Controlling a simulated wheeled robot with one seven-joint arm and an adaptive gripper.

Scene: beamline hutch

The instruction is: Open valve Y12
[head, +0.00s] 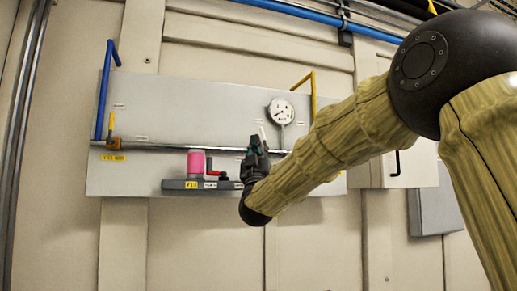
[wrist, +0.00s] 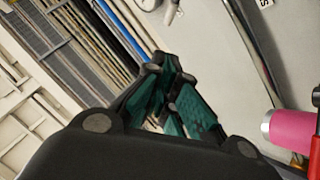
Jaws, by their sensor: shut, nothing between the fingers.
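My gripper (head: 256,155) is at the wall panel, just right of the pink cylinder and below the gauge. In the wrist view its teal-padded fingers (wrist: 175,95) are together and empty. A yellow label (head: 191,185) is on the ledge front. The label lettering is too small to tell surely which valve is Y12.
A round dial gauge (head: 281,111) is on the panel (head: 200,105). A horizontal pipe (head: 180,148) crosses it. A blue pipe (head: 103,90) rises at left and a yellow pipe (head: 313,90) at right. A grey box (head: 435,205) hangs at lower right.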

